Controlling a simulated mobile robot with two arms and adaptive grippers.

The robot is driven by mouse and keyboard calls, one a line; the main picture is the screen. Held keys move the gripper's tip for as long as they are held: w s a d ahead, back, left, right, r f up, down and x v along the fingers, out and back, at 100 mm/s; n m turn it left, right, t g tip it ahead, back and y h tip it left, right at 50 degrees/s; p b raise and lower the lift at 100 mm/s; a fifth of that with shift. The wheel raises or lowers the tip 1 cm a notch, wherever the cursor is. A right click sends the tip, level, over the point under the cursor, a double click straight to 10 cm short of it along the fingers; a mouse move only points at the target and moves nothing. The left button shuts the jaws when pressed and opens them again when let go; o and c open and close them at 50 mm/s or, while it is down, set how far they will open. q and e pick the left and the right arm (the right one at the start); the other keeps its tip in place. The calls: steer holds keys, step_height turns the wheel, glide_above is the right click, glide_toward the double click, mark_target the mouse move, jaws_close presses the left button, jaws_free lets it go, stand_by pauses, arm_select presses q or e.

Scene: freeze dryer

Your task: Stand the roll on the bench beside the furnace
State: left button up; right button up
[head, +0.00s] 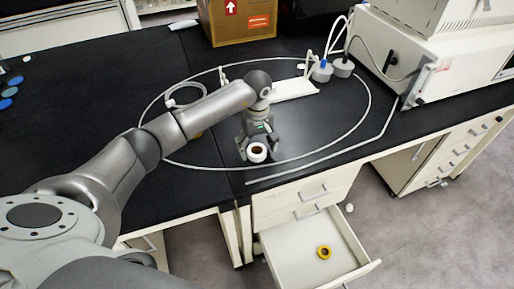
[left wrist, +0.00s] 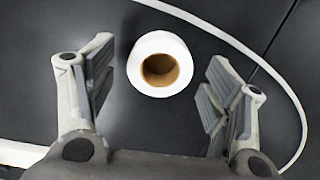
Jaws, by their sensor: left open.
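A white roll with a brown cardboard core (head: 257,152) stands on end on the black bench (head: 95,75), near its front edge. In the left wrist view the roll (left wrist: 160,43) lies between and a little beyond the fingertips, with dark bench showing on both sides of it. My left gripper (head: 257,146) points down at the roll and is open, its fingers apart and not touching it. It also shows in the left wrist view (left wrist: 157,88). The furnace may be the white machine (head: 440,60) at the right; I cannot tell for sure. My right gripper is not in view.
A white hose (head: 369,100) loops on the bench around the roll. A cardboard box (head: 238,22), a white tray (head: 293,90) and grey-capped fittings (head: 342,66) stand behind. The left bench is mostly clear.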

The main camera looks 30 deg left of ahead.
mark_target(257, 151)
arm_select(q)
step_height(257, 151, up, 11)
steer(key=b, duration=0.2)
stand_by(0.6)
